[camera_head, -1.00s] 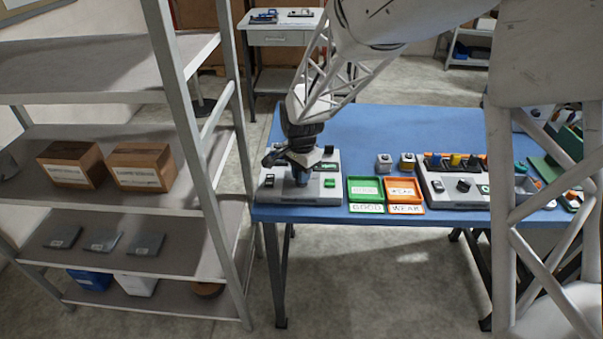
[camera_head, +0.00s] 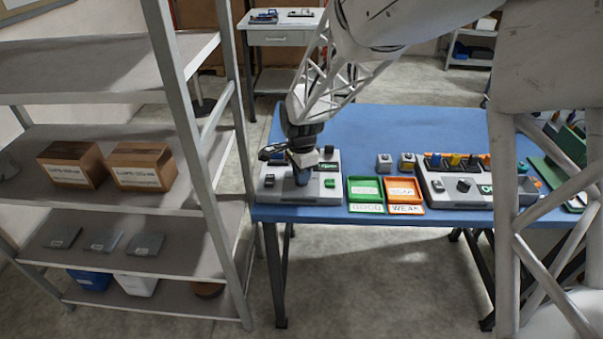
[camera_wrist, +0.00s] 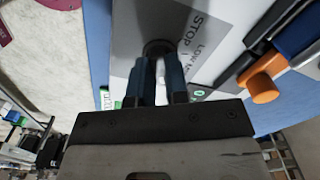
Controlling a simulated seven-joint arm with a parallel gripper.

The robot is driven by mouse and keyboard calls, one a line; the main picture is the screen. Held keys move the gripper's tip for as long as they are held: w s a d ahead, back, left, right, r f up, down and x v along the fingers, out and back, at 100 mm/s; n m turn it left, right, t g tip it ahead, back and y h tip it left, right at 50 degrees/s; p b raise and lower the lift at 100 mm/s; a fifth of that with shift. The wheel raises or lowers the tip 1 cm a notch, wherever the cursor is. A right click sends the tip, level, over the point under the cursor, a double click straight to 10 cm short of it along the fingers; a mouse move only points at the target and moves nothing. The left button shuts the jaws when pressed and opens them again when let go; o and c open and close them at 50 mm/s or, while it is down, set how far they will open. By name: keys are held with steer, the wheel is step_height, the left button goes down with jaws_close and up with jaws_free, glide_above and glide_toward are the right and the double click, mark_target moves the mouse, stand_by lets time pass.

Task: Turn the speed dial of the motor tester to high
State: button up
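The motor tester (camera_head: 325,195) is a grey-white box at the left end of the blue table. In the wrist view its panel (camera_wrist: 205,65) carries the words STOP and LOW and part of a further label. The dark round speed dial (camera_wrist: 158,47) lies between my blue fingertips there. My gripper (camera_head: 302,175) points down over the tester, and its fingers (camera_wrist: 157,75) appear closed on the dial's sides. The dial's pointer mark is hidden, so its setting cannot be read. In the head view my gripper hides the dial.
A green tray (camera_head: 349,190) marked GOOD and an orange tray (camera_head: 421,196) marked WEAK sit right of the tester. Another grey device (camera_head: 450,199) stands farther right. A metal shelf (camera_head: 200,110) rises close to the table's left. The blue table top (camera_head: 370,125) behind is clear.

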steer(key=o, duration=0.5)
steer(key=shift+c, duration=0.2)
steer(key=shift+r, duration=0.1)
steer(key=shift+r, duration=3.85)
